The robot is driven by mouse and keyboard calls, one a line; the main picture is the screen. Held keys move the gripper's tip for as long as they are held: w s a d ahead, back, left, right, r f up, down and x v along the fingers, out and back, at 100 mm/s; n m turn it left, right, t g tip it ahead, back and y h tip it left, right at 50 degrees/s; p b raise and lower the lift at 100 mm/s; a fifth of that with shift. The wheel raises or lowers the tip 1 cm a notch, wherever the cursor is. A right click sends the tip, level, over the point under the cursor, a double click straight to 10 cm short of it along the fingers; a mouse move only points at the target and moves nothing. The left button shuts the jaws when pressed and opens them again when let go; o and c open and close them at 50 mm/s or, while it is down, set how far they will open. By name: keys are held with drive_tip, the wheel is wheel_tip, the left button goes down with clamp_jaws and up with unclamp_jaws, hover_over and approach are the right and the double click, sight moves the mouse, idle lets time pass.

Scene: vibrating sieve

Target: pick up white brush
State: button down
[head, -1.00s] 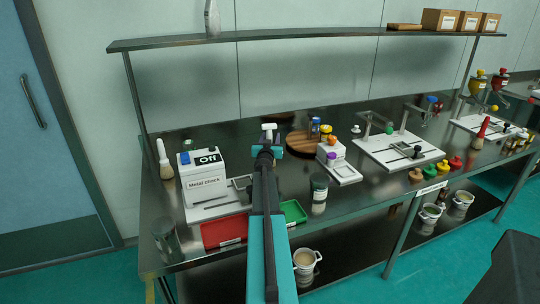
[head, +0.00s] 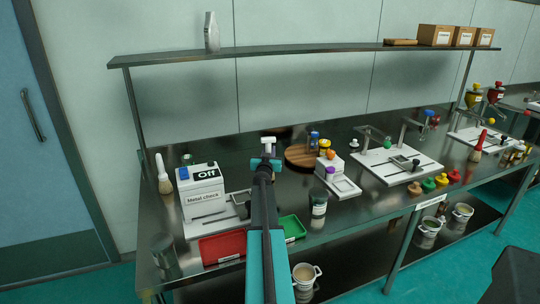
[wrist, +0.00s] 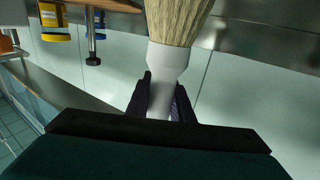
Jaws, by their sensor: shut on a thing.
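My gripper (head: 267,163) is over the bench in the middle of the head view, shut on a white brush. The brush's white top (head: 268,140) shows just above the jaws. In the wrist view its white neck (wrist: 168,65) sits between the two dark fingers, and its pale bristles (wrist: 178,20) point to the top of the picture. The bristles are hidden in the head view. A second brush with a white handle (head: 161,168) and tan bristles stands upright at the bench's left end, apart from my gripper.
The metal check box (head: 202,200) stands left of my arm. Red (head: 222,246) and green (head: 291,228) trays lie at the front edge. A round wooden board (head: 298,156) with small jars is right of the gripper. A shelf (head: 290,50) runs above the bench.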

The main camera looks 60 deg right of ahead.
drive_tip(key=shift+r, duration=0.6)
wheel_tip(320, 180, up, 2)
drive_tip(key=shift+p, duration=0.7)
drive_tip(key=s+a+r, duration=0.1)
drive_tip(key=s+a, duration=0.9)
drive_tip(key=a, duration=0.2)
drive_tip(key=shift+s+a+b, duration=0.15)
drive_tip(key=shift+b, duration=0.15)
drive_tip(key=shift+r, duration=0.2)
